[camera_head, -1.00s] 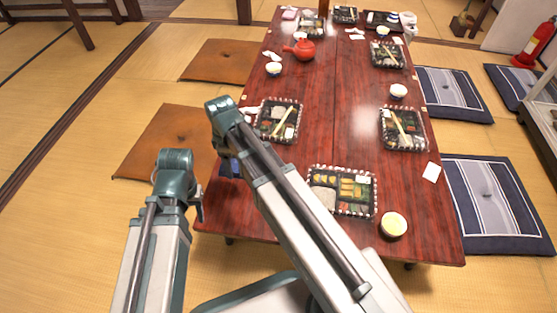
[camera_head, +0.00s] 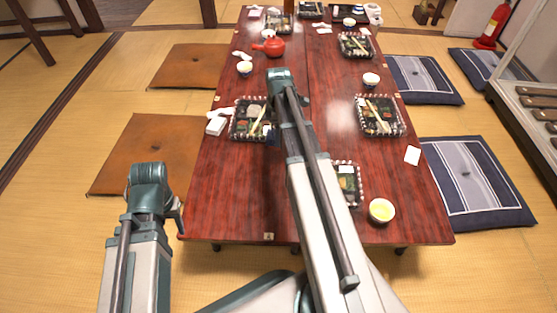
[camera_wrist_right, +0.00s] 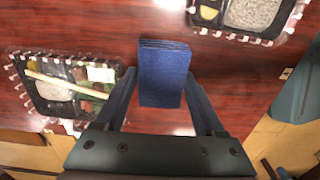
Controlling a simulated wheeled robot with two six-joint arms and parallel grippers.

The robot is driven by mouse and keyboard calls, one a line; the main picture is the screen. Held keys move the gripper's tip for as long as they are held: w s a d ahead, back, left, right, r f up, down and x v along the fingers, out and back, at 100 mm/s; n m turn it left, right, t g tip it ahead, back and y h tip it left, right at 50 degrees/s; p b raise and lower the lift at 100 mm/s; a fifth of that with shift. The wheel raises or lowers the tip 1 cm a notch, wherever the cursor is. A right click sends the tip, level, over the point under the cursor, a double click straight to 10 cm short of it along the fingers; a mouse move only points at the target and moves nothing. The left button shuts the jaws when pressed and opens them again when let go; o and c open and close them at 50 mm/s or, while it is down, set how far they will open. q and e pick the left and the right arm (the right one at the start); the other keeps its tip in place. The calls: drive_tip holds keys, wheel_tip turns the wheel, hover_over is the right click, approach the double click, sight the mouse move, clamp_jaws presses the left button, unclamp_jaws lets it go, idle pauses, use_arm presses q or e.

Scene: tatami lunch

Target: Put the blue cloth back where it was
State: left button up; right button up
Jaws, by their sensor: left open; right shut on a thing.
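The blue cloth (camera_wrist_right: 163,62), a dark blue folded rectangle, is between the fingers of my right gripper (camera_wrist_right: 160,84) in the right wrist view. That gripper is shut on it, over the red-brown table (camera_wrist_right: 155,20); I cannot tell its height.
Another tray (camera_head: 346,184) is partly behind my right arm, near a yellow-filled bowl (camera_head: 381,210). A red teapot (camera_head: 270,45) stands farther back. Bare tabletop lies near the left front.

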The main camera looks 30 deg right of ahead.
drive_tip(key=b, duration=0.6)
hover_over(279, 159)
drive_tip(key=shift+w+f, duration=0.1)
drive_tip(key=shift+f, duration=3.05)
drive_tip(key=shift+f, duration=0.1)
wheel_tip(279, 159, down, 4)
drive_tip(key=b, duration=0.4)
drive_tip(key=shift+r, duration=0.25)
drive_tip(key=shift+f, duration=0.15)
drive_tip(key=o, duration=1.3)
